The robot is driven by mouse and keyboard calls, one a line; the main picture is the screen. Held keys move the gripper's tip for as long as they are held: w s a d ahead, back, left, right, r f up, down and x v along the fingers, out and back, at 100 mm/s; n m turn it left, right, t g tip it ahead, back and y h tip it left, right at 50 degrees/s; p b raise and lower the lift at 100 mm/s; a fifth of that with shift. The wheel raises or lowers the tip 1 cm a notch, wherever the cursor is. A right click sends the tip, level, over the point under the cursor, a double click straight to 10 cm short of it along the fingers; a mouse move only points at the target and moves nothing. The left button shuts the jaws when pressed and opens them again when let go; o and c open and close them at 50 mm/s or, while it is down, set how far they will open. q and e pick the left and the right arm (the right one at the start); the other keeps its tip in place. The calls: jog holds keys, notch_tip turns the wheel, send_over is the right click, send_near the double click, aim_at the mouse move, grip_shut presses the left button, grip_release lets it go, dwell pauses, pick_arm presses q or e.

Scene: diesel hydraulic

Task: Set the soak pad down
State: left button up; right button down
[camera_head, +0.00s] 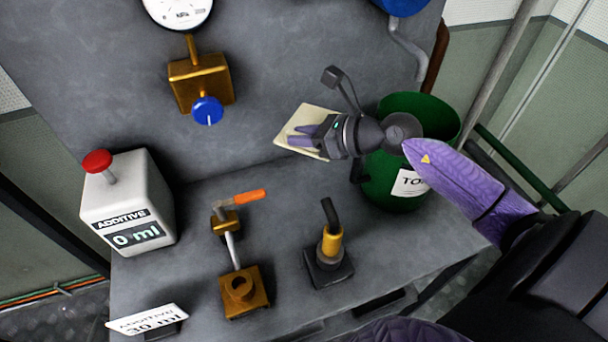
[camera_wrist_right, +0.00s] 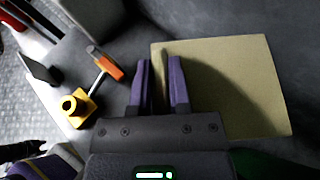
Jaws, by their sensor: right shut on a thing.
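The soak pad is a flat cream square (camera_head: 290,124) near the back wall panel, left of the green bin. My right gripper (camera_head: 297,136) is shut on the soak pad near one edge. In the right wrist view the pad (camera_wrist_right: 235,85) spreads out to the right of the purple fingers (camera_wrist_right: 160,90), with its left edge between them. The pad appears to be above the grey bench; I cannot tell whether it touches the wall panel. My left gripper is not in view.
A green bin (camera_head: 385,185) stands right of the pad. A valve with an orange handle (camera_head: 248,196), a yellow-collared fitting (camera_head: 330,243) and a white additive dispenser (camera_head: 130,205) stand on the grey bench (camera_head: 285,205). A gauge with a blue knob (camera_head: 207,110) is on the wall panel.

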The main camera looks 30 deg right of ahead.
jog(key=b, duration=0.4)
send_over(303, 205)
notch_tip(303, 205, down, 8)
jog(key=f, duration=0.1)
notch_tip(303, 205, down, 6)
jog(key=b, duration=0.3)
jog(key=shift+s+f, duration=0.1)
notch_tip(303, 205, down, 4)
jog(key=shift+r+b, duration=0.1)
jog(key=shift+b, duration=1.05)
jog(key=shift+r, duration=0.25)
jog(key=shift+f, duration=0.15)
jog(key=c, duration=1)
grip_release()
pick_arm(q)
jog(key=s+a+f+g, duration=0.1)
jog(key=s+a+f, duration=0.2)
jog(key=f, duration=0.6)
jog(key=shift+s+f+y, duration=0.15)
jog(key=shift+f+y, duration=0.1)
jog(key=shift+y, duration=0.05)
pick_arm(e)
jog(key=o, duration=0.4)
